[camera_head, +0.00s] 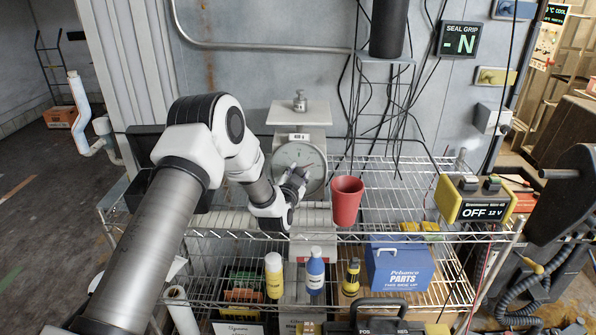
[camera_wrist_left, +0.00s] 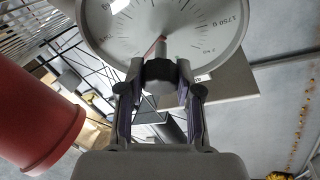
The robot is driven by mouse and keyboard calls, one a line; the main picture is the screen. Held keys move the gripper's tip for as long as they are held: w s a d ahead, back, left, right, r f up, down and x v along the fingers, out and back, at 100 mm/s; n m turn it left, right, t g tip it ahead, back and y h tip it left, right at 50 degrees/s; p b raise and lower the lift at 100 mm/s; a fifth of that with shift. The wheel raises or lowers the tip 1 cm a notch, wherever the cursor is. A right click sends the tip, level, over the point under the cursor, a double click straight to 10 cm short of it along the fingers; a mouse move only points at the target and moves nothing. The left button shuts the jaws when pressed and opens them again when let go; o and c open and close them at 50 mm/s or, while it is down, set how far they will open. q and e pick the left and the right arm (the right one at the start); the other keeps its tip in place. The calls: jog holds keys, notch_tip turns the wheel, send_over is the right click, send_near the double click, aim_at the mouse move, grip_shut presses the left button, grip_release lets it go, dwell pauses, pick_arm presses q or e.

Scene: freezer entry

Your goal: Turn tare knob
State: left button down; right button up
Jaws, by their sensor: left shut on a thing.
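A scale with a round white dial (camera_head: 291,156) stands on the wire shelf, and its dial also fills the top of the left wrist view (camera_wrist_left: 200,38). A dark tare knob (camera_wrist_left: 159,74) sits at the lower part of the dial, below a red needle. My left gripper (camera_head: 297,181) reaches the dial from the front. In the left wrist view its two fingers (camera_wrist_left: 160,88) are shut on the knob, one on each side. In the head view the gripper hides the knob. My right gripper is not in view.
A red cup (camera_head: 346,202) stands close to the right of the gripper. A small metal weight (camera_head: 300,101) sits on the scale's flat pan (camera_head: 283,114). Bottles and a blue parts box (camera_head: 400,270) are on the lower shelf. A yellow-ended power unit (camera_head: 484,211) is at right.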

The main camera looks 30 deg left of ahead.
pick_arm(q)
jog(key=m, duration=0.1)
jog(key=m+h+p, duration=0.1)
jog(key=m, duration=0.1)
jog(key=m+p, duration=0.1)
jog(key=shift+r+h, duration=0.25)
jog(key=shift+h, duration=0.05)
jog(key=m+g+h+p, duration=0.1)
jog(key=m+p, duration=0.1)
jog(key=m, duration=0.1)
jog(key=m+g+p, duration=0.1)
jog(key=m+p, duration=0.2)
jog(key=m, duration=0.1)
jog(key=shift+h, duration=0.4)
jog(key=shift+f+m+g+p, duration=0.1)
jog(key=shift+m+g+p, duration=0.6)
jog(key=shift+m+p, duration=0.95)
jog(key=c, duration=0.8)
grip_release()
jog(key=shift+a+f, duration=0.1)
jog(key=shift+o, duration=0.2)
jog(key=shift+w, duration=0.1)
